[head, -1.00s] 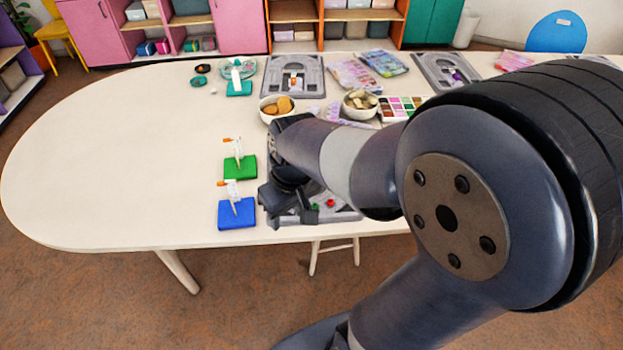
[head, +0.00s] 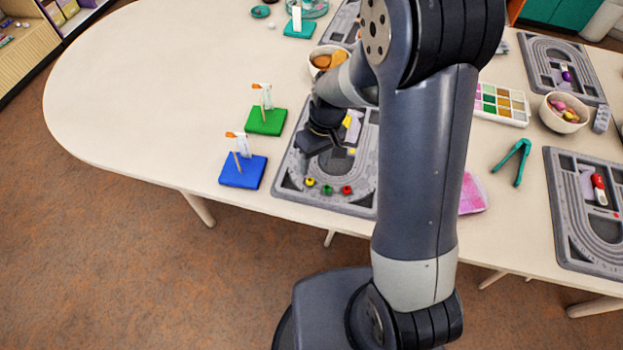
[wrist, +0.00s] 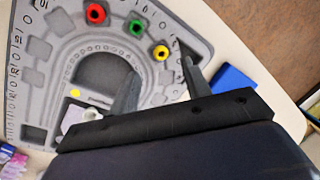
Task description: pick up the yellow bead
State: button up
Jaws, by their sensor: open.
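The yellow bead (head: 310,182) sits near the front edge of a grey bead board (head: 290,190), left of a green bead (head: 327,190) and a red bead (head: 347,190). In the wrist view the yellow bead (wrist: 161,52) shows just beyond the gap between my fingertips, with the green bead (wrist: 136,28) and red bead (wrist: 96,13) to its left. My gripper (wrist: 160,70) is open and empty, its fingers apart and not around the bead. In the head view my gripper (head: 312,147) is over the board's left side, behind the bead; its fingertips are hard to make out.
A bowl (head: 325,62) is behind. Green pliers (head: 515,160) and another board (head: 555,210) lie right. The table's left end is clear.

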aim_at(312, 182)
jog(key=shift+s+a+f, duration=0.1)
jog(key=shift+s+f, duration=0.1)
jog(key=shift+f, duration=0.7)
jog(key=shift+s+a+f, duration=0.15)
jog(key=shift+s+f, duration=0.05)
jog(key=shift+f, duration=0.65)
jog(key=shift+s+a+f, duration=0.1)
jog(key=shift+s+f, duration=0.1)
jog(key=shift+f, duration=0.7)
jog(key=shift+c, duration=0.5)
jog(key=shift+s+f, duration=0.1)
jog(key=shift+s, duration=0.05)
grip_shut()
